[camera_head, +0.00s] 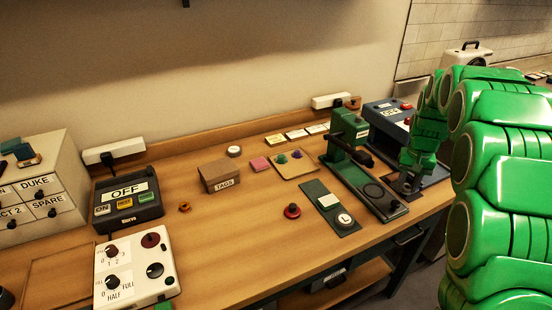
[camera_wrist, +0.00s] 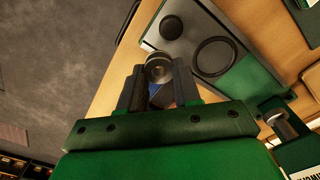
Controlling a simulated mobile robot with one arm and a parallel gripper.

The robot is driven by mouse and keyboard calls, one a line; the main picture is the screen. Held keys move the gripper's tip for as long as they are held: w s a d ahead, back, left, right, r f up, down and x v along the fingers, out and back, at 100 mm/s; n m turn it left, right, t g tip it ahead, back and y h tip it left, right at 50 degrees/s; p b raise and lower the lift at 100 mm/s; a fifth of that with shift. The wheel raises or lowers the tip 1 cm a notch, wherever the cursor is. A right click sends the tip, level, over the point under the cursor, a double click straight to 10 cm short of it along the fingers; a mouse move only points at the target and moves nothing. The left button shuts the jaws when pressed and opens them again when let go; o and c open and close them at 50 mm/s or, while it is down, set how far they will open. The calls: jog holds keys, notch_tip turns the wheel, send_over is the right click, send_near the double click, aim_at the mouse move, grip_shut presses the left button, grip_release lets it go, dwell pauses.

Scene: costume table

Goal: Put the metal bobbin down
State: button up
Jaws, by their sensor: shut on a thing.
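My gripper (camera_head: 407,186) is at the right front part of the table, just right of the green press (camera_head: 364,178). In the wrist view its two dark fingers (camera_wrist: 158,82) are shut on the metal bobbin (camera_wrist: 158,67), a small silvery round piece with a dark centre. The bobbin sits at the fingertips. In the head view I cannot make the bobbin out. I cannot tell whether it touches a surface. The press base shows beyond the fingertips in the wrist view, with a black ring (camera_wrist: 215,57) and a black disc (camera_wrist: 171,27).
A blue machine (camera_head: 385,113) stands behind my gripper. Left of the press lie a dark green mat (camera_head: 345,228), a red round piece (camera_head: 292,211), a tan tray (camera_head: 292,170) and a TAGS box (camera_head: 219,174). Bare wood shows at the middle front. The front edge is close.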

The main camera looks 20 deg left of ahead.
notch_tip(320, 180, up, 16)
jog(key=s+a+n, duration=0.1)
jog(key=s+a, duration=0.3)
jog(key=a, duration=0.7)
jog(key=s+a+n, duration=0.2)
jog(key=s+a, duration=0.2)
jog(key=a, duration=0.7)
jog(key=s+a+n, duration=0.2)
jog(key=s+a, duration=1.4)
jog(key=a, duration=0.1)
send_over(246, 201)
jog(key=f, duration=1.2)
jog(key=s+d+f, duration=0.1)
jog(key=f, duration=0.6)
jog(key=shift+f, duration=0.1)
jog(key=shift+w+a+f, duration=0.45)
jog(key=shift+w+f, duration=0.1)
jog(key=shift+f, duration=1.75)
jog(key=shift+f, duration=0.15)
